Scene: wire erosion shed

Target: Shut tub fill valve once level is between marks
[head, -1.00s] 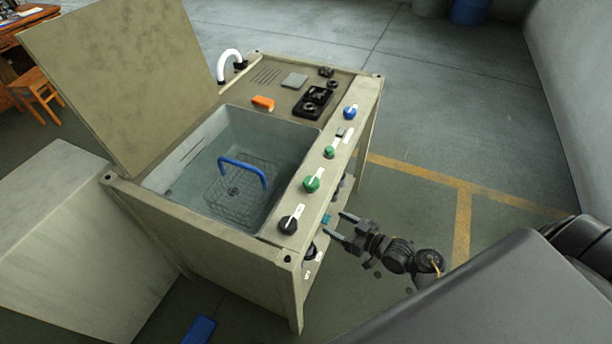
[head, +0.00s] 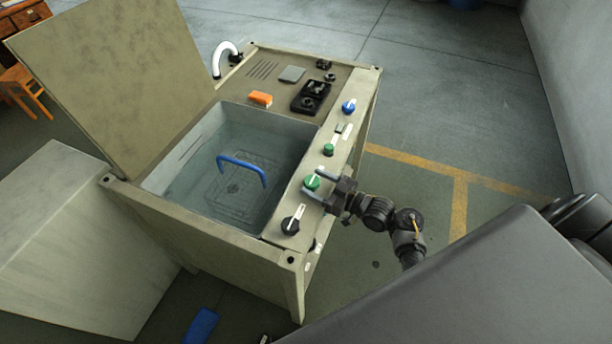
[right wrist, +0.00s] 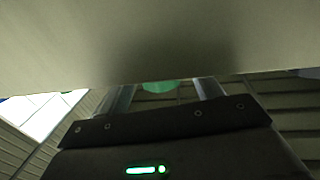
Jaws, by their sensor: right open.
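The tub (head: 293,134) is a pale sink set in the beige bench, with clear water in it. A wire basket with a blue handle (head: 242,165) sits in the water. The level marks are too small to read. A larger green knob (head: 311,182) is on the right-hand panel strip. My right gripper (head: 317,184) is open, its fingers at either side of that knob; contact cannot be told. In the right wrist view the green knob (right wrist: 160,87) shows between the fingers, partly hidden. My left gripper is not in view.
On the same strip are a black knob (head: 291,225), a smaller green knob (head: 328,149) and a blue knob (head: 348,107). An orange block (head: 260,98) lies behind the tub. The raised lid (head: 110,80) stands at the left. Floor at the right is clear.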

